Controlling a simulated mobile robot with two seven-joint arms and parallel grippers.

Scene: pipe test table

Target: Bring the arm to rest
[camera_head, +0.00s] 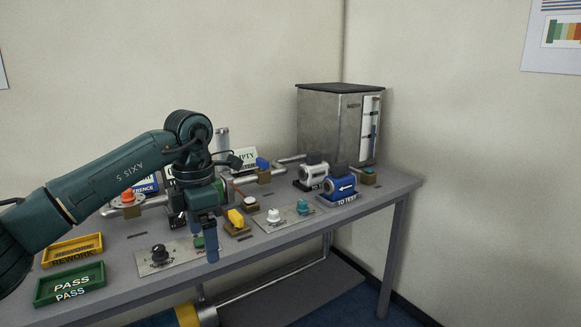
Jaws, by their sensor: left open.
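My left arm (110,187) comes in from the left, dark green, and bends down over the table's middle. My left gripper (206,240) points downward at its end, with blue-grey fingers. It is open, and I see nothing between the fingers. It hangs in front of the panel with the black knob (159,253), close to a green button. I cannot tell whether the fingertips touch anything. My right gripper is not in view.
A yellow REWORK tray (72,250) and a green PASS tray (69,284) sit at the table's left front.

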